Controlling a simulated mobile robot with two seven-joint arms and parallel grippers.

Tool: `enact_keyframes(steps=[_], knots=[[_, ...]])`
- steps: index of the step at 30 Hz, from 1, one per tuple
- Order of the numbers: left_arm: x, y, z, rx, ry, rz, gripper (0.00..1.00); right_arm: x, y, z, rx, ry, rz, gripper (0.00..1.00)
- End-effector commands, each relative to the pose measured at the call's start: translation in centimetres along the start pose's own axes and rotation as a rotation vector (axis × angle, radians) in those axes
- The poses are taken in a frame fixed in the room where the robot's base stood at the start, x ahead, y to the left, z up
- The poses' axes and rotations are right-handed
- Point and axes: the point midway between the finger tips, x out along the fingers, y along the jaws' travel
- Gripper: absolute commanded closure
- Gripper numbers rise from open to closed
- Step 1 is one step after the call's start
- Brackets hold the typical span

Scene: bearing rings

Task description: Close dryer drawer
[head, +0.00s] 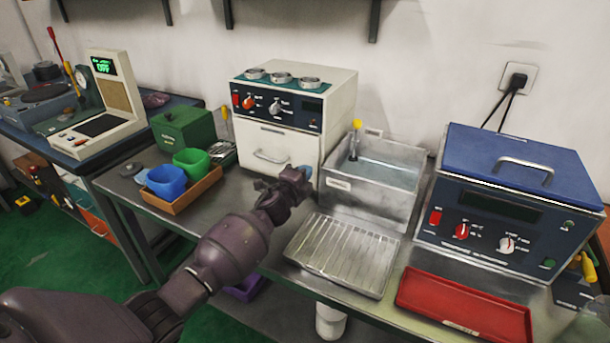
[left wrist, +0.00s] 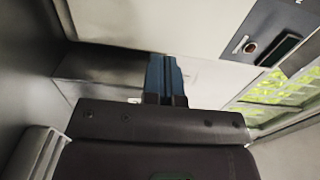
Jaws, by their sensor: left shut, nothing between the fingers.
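The dryer is a white box (head: 338,112) with a dark control panel on its upper front; several metal rings stand on its top. Its white drawer front (head: 255,140) carries a pale bar handle (head: 270,158) and looks about level with the cabinet, though I cannot tell if a gap is left. My left gripper (head: 304,172) is at the lower right of the drawer front, hiding that corner. In the left wrist view, its blue fingers (left wrist: 164,76) are together and empty, in front of pale panels; contact cannot be told. My right gripper is not in view.
A metal basin (head: 375,190) stands right of the dryer, with a ribbed metal tray (head: 342,254) in front. A red tray (head: 466,306) and a blue-lidded machine (head: 480,229) are further right. A wooden tray (head: 182,200) with blue and green cups is at left.

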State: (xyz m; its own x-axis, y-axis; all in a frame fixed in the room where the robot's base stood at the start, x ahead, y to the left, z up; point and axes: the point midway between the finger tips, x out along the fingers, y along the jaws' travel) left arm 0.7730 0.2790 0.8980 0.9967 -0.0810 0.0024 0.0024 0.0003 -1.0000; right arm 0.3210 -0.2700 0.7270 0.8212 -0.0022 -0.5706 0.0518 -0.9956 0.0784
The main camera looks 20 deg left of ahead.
Motion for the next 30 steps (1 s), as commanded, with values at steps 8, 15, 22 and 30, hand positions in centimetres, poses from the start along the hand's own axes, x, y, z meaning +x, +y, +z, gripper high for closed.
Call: enact_keyframes(steps=[8,15,22,30], knots=[[-4.2,-0.1,0.1,0.0,0.001,0.0,1.0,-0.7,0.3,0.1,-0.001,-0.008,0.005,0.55],[-8.0,0.1,0.1,0.0,0.002,0.002,1.0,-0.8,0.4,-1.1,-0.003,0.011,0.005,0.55],[-9.9,0.2,0.1,0.0,0.002,0.003,1.0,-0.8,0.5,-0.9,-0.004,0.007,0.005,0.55],[-10.2,0.3,0.1,-0.014,0.001,0.004,1.0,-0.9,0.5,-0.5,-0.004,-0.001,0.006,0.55]])
